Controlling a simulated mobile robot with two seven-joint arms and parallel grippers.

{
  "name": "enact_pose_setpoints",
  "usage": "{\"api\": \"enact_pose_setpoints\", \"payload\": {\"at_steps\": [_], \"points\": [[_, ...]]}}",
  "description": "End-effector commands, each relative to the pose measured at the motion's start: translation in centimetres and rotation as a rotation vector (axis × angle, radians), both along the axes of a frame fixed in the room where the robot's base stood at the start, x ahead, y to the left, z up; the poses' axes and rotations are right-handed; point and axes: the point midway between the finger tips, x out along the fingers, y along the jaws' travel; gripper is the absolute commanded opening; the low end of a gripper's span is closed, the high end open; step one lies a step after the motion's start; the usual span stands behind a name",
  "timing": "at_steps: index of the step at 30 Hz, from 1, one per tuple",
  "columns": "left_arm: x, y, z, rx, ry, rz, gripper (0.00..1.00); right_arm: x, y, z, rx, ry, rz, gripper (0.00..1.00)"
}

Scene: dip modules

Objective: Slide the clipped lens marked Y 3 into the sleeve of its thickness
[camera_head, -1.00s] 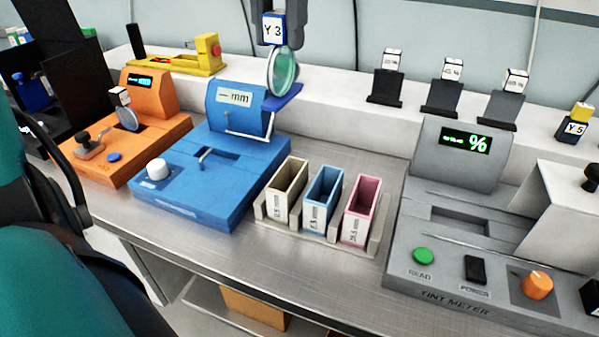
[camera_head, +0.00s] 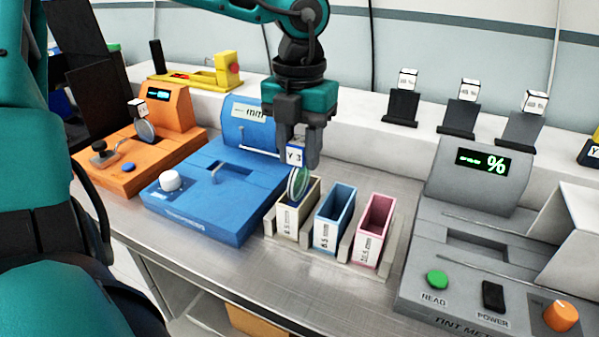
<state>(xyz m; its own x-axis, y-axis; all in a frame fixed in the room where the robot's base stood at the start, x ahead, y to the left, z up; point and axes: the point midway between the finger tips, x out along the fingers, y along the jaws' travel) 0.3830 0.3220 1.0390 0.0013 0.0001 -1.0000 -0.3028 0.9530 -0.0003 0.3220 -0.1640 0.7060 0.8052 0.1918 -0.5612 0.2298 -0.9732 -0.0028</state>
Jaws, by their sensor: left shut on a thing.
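My left gripper (camera_head: 300,147) is shut on the white clip marked Y 3 (camera_head: 294,155). The round lens (camera_head: 298,184) hangs upright below the clip, over the mouth of the cream sleeve (camera_head: 288,222). I cannot tell whether its lower edge is inside the sleeve. The blue sleeve (camera_head: 325,232) and the pink sleeve (camera_head: 368,243) stand to its right in a grey rack (camera_head: 345,257). Each sleeve has a mm label on its front, too small to read surely. My right gripper is not in view.
A blue mm gauge (camera_head: 205,213) stands left of the sleeves, with an orange device (camera_head: 128,170) beyond it. A grey tint meter (camera_head: 460,255) is on the right. Several clipped pieces in black stands (camera_head: 460,118) line the back ledge.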

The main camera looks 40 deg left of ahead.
Motion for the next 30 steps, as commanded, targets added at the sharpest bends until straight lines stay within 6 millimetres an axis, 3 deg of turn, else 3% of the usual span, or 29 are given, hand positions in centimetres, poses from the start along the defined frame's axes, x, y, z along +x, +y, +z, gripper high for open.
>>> {"api": "enact_pose_setpoints", "payload": {"at_steps": [10, 21, 22, 30], "points": [[-0.1, 0.0, -4.2, -0.002, 0.002, -0.001, 0.00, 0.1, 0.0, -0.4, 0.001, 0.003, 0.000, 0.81], [0.0, 0.0, -4.8, -0.001, -0.001, -0.001, 0.00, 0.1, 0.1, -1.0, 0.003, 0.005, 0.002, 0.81], [0.0, 0.0, -4.7, -0.001, -0.001, -0.001, 0.37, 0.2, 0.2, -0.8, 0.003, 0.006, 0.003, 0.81], [0.0, 0.0, -4.6, -0.001, 0.000, 0.000, 0.61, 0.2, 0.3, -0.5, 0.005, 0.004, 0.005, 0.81]]}}
